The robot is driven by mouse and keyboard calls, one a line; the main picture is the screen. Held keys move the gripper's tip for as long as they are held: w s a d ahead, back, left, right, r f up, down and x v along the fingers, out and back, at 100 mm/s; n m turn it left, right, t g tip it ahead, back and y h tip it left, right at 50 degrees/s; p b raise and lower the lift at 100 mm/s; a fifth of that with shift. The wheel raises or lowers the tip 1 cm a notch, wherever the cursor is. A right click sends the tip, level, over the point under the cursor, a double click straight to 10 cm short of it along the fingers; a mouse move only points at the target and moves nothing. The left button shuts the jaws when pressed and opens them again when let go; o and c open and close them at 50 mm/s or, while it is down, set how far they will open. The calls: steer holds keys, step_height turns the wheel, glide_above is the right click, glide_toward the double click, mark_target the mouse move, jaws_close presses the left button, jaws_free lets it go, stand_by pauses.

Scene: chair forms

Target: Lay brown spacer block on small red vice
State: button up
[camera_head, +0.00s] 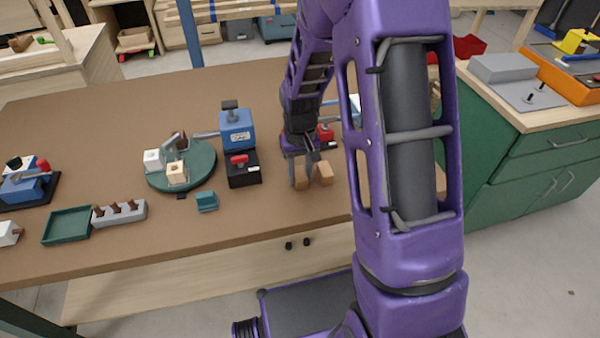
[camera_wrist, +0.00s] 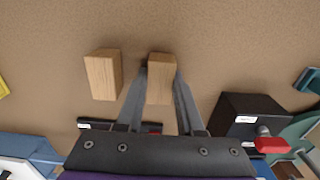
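Two light brown wooden blocks stand on the brown table. In the wrist view one block (camera_wrist: 161,80) is between the fingers of my gripper (camera_wrist: 161,72), and the other block (camera_wrist: 102,76) is apart from them. In the head view my gripper (camera_head: 303,180) points down at the left block (camera_head: 299,182), close to the right block (camera_head: 325,173). The fingers lie close along both sides of the block; firm contact cannot be made out. A small red vice (camera_head: 325,132) with a dark base is just behind my gripper, partly hidden by my arm. In the wrist view my palm covers most of it.
Left of my gripper are a black block with a red part (camera_head: 243,172) and a blue vice (camera_head: 237,131). Further left are a green round plate (camera_head: 198,178) with blocks on it, a small teal piece (camera_head: 207,201), and a green tray (camera_head: 66,226). The table's front edge is near.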

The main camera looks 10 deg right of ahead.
mark_target(300, 173)
steer(key=o, duration=0.5)
steer(key=shift+c, duration=0.2)
step_height(300, 173, up, 12)
steer(key=p, duration=0.2)
steer(key=shift+r, duration=0.2)
